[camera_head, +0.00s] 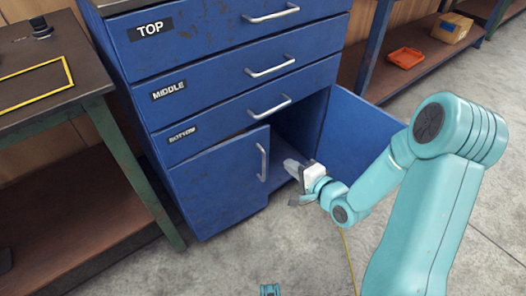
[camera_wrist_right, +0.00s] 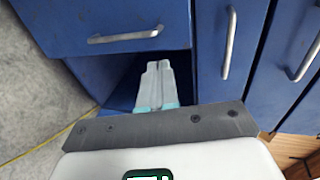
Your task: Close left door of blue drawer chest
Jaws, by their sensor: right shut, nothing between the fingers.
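The blue drawer chest (camera_head: 222,85) has drawers labelled TOP, MIDDLE and BOTTOM, with a two-door cupboard below. The left door (camera_head: 218,182) stands slightly ajar, its upper edge a little out from the chest front. Its upright metal handle (camera_head: 262,162) is near its free edge; the handle also shows in the wrist view (camera_wrist_right: 125,36). The right door (camera_head: 360,135) is swung wide open. My right gripper (camera_head: 294,167) is shut and empty, at the dark cupboard opening just right of the left door's handle. Its fingers (camera_wrist_right: 155,82) point into the opening in the wrist view.
A workbench (camera_head: 60,135) with green legs stands close on the left. Behind, a low shelf holds an orange tray (camera_head: 405,58) and a cardboard box (camera_head: 451,28). The concrete floor (camera_head: 250,250) before the chest is mostly clear, with a thin yellow line.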

